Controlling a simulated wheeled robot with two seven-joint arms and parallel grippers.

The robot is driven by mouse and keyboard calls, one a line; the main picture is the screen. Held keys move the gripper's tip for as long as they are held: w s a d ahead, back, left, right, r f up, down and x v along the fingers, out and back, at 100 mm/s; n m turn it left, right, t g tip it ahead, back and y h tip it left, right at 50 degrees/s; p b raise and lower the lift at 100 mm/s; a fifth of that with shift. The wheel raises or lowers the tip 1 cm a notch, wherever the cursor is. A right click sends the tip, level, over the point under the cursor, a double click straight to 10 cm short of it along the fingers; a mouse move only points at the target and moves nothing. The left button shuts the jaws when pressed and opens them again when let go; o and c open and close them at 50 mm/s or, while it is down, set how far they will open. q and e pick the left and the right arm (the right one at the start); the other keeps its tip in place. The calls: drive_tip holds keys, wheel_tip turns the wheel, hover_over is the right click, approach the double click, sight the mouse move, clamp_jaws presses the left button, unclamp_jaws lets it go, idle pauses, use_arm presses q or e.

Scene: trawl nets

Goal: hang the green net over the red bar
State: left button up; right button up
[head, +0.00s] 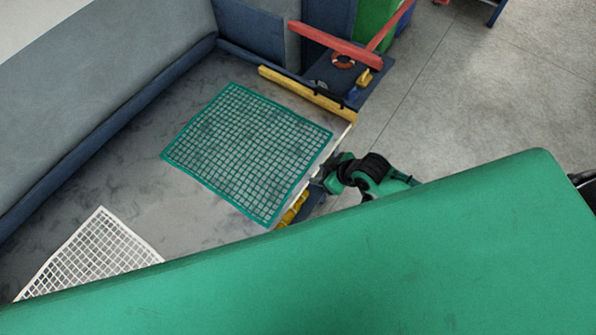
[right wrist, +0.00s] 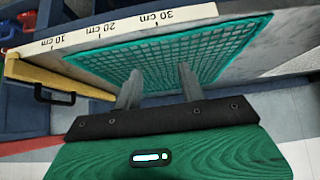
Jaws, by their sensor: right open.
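The green net (head: 248,152) lies flat on the grey deck in the head view, its right edge close to the deck's edge. The red bar (head: 334,46) stands at the top of the head view, beyond the net. My right gripper (head: 326,177) is at the net's right edge. In the right wrist view its two fingers (right wrist: 158,85) are apart, with the green net (right wrist: 165,58) right behind them. I cannot tell whether the fingers touch the net. My left gripper is not in view.
A white net (head: 92,254) lies on the deck at lower left. A yellow bar (head: 305,94) runs along the deck's far side. A ruler strip (right wrist: 125,28) marks the deck edge. A grey wall (head: 95,85) bounds the left. Open floor (head: 480,90) lies to the right.

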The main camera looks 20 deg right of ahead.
drive_tip(key=b, duration=0.7)
approach(296, 175)
drive_tip(key=x, duration=0.3)
drive_tip(key=shift+w+f, duration=0.2)
drive_tip(key=shift+f, duration=0.1)
drive_tip(key=shift+w+a+f+p, duration=0.15)
drive_tip(key=shift+w+a+p, duration=0.05)
drive_tip(key=shift+w+p, duration=0.1)
drive_tip(key=shift+x, duration=0.85)
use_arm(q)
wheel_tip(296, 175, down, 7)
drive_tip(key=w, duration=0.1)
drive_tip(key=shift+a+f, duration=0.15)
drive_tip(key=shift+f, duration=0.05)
use_arm(e)
drive_tip(key=shift+s+f, duration=0.1)
clamp_jaws()
use_arm(q)
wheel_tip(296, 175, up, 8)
drive_tip(key=p, duration=0.7)
drive_tip(key=shift+p, duration=0.35)
use_arm(e)
wheel_tip(296, 175, up, 8)
